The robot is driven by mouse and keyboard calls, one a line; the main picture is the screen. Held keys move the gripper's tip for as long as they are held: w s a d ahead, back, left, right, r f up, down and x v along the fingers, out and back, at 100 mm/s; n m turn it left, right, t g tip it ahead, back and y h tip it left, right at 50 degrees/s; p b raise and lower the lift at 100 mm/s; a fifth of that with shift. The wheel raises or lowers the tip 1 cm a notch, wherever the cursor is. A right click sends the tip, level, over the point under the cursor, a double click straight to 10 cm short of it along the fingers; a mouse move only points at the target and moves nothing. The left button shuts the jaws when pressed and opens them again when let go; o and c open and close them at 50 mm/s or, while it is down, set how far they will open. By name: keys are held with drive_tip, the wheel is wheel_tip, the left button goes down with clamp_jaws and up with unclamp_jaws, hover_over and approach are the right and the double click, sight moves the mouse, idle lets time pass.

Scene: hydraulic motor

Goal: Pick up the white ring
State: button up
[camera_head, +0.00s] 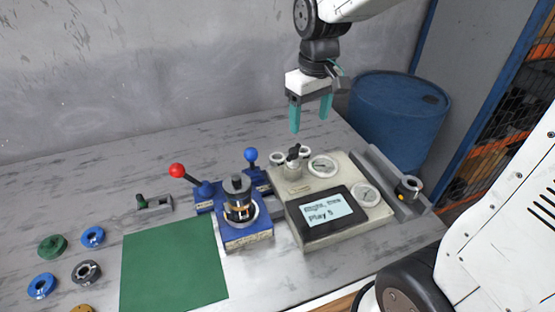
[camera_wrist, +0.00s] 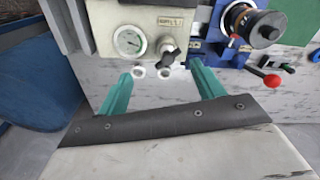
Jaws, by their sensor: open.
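Two small white ring-shaped pieces show at the back edge of the grey test unit: a left one (camera_head: 277,158) and a right one (camera_head: 305,151). In the wrist view they are also a pair, one at the left (camera_wrist: 138,71) and one at the right (camera_wrist: 163,73), near a black knob. I cannot tell which is the white ring, or whether they are loose or fixed. My gripper (camera_head: 310,121) has two teal fingers, spread apart with nothing between them. It hangs above and behind the test unit, apart from both pieces. In the wrist view the fingers (camera_wrist: 160,72) flank them.
The grey test unit (camera_head: 295,213) has gauges and a lit screen. A blue lever fixture (camera_head: 243,237) holding a motor stands left of it. Blue, green and dark rings lie at far left beside a green mat (camera_head: 172,268). A blue barrel (camera_head: 399,120) stands behind right. The back-left table is clear.

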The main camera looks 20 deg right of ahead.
drive_tip(key=w+f+n, duration=0.2)
drive_tip(key=w+f, duration=0.5)
drive_tip(key=w, duration=0.2)
approach(277, 154)
drive_tip(key=s, duration=0.1)
drive_tip(key=shift+n+g, duration=0.3)
drive_tip(key=shift+n, duration=0.1)
drive_tip(key=f, duration=0.8)
drive_tip(key=shift+a+f, duration=0.25)
drive_tip(key=shift+f, duration=0.15)
drive_tip(key=shift+c, duration=0.2)
drive_tip(key=c, duration=1)
